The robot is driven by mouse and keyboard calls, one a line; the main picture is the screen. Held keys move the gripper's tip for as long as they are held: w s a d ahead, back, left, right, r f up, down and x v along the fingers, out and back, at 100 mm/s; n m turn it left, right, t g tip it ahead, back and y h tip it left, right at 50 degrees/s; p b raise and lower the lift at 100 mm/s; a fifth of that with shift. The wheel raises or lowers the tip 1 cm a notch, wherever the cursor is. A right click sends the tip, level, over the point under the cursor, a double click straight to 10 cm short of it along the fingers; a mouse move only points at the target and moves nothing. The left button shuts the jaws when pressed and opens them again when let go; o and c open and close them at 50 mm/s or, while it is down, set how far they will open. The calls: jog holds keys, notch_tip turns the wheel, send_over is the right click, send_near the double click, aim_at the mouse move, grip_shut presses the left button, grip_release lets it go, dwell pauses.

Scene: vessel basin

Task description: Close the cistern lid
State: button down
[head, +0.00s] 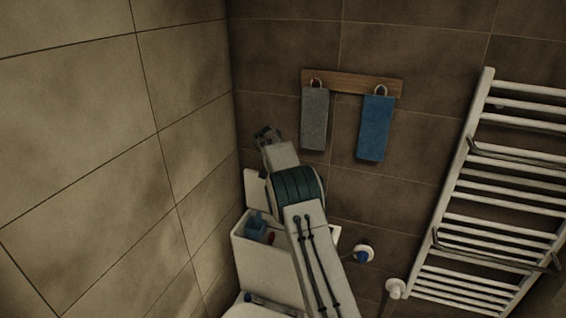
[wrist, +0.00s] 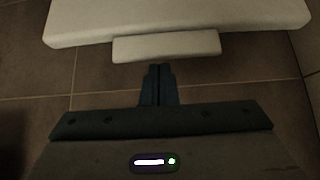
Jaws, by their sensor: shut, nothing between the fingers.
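The white cistern (head: 262,270) stands in the corner and its top is open. Blue parts and a small red part show inside it. Its lid (head: 256,188) stands raised at the back of the cistern, partly hidden by my arm. My gripper (head: 266,133) is up above the lid, near the wall corner. In the wrist view my gripper's fingers (wrist: 157,72) are together with nothing between them. Just beyond the fingertips is a pale slab (wrist: 180,22) with a smaller pale block along its edge, which looks like the lid. I cannot tell whether the fingertips touch it.
A wooden rail (head: 350,82) on the back wall holds a grey towel (head: 314,120) and a blue towel (head: 375,128), to the right of my gripper. A white towel radiator (head: 490,200) is at the right. A valve (head: 362,254) sits low on the wall. The left tiled wall is close.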

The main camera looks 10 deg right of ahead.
jog(key=shift+s+a, duration=0.3)
jog(key=shift+s, duration=0.15)
jog(key=shift+s+a+f+b, duration=0.1)
jog(key=shift+f+b, duration=0.05)
jog(key=shift+b, duration=0.2)
